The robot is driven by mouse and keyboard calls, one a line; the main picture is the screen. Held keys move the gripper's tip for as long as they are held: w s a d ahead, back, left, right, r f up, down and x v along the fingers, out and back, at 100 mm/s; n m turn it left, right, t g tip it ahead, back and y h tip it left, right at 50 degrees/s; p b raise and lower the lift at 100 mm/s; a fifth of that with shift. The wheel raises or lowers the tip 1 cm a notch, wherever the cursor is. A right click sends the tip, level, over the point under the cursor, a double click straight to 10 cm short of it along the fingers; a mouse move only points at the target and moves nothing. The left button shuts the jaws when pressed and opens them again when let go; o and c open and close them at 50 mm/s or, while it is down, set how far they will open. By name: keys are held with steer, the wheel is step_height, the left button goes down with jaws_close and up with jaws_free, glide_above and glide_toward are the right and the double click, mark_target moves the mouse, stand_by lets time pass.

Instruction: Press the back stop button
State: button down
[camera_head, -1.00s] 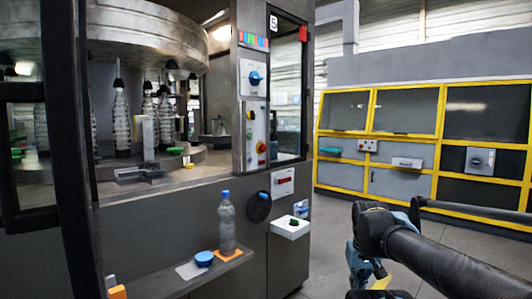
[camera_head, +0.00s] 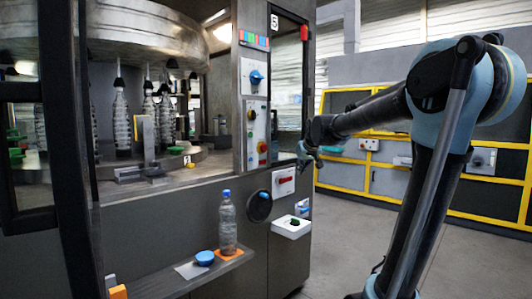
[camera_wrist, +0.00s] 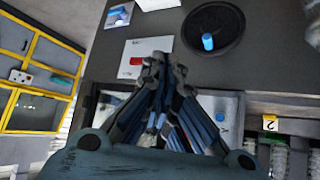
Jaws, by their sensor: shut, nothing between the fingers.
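A control panel (camera_head: 256,136) on the machine's column carries several buttons, including a red one on a yellow base (camera_head: 262,147). A small box with red buttons (camera_head: 369,144) is on the yellow-framed cabinet behind; that box also shows in the wrist view (camera_wrist: 20,77). I cannot tell which is the back stop button. My gripper (camera_head: 304,160) is raised just right of the column in the head view, apart from the cabinet box. In the wrist view my gripper (camera_wrist: 162,66) is shut and empty, its fingers covering part of the machine's front.
A bottle (camera_head: 227,222) and a blue cap (camera_head: 204,257) stand on the machine's shelf. The floor (camera_head: 350,235) between machine and cabinet is clear.

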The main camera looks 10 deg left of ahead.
mark_target(263, 148)
steer(key=w+a+r+t+y, duration=0.1)
steer(key=w+a+r, duration=0.3)
steer(key=w+a, duration=0.3)
steer(key=shift+w+r+n, duration=0.4)
steer(key=shift+w, duration=0.6)
steer(key=shift+a, duration=0.1)
steer(key=w+a, duration=0.5)
steer(key=a, duration=0.1)
steer(key=shift+w+a, duration=0.2)
steer(key=shift+a, duration=0.2)
steer(key=shift+a, duration=0.15)
stand_by(0.5)
steer(key=shift+w+a, duration=0.2)
steer(key=shift+w+a, duration=0.3)
steer(key=shift+a, duration=0.05)
stand_by(1.0)
steer(key=shift+s, duration=0.1)
steer(key=shift+s+d, duration=0.45)
steer(key=shift+d, duration=0.25)
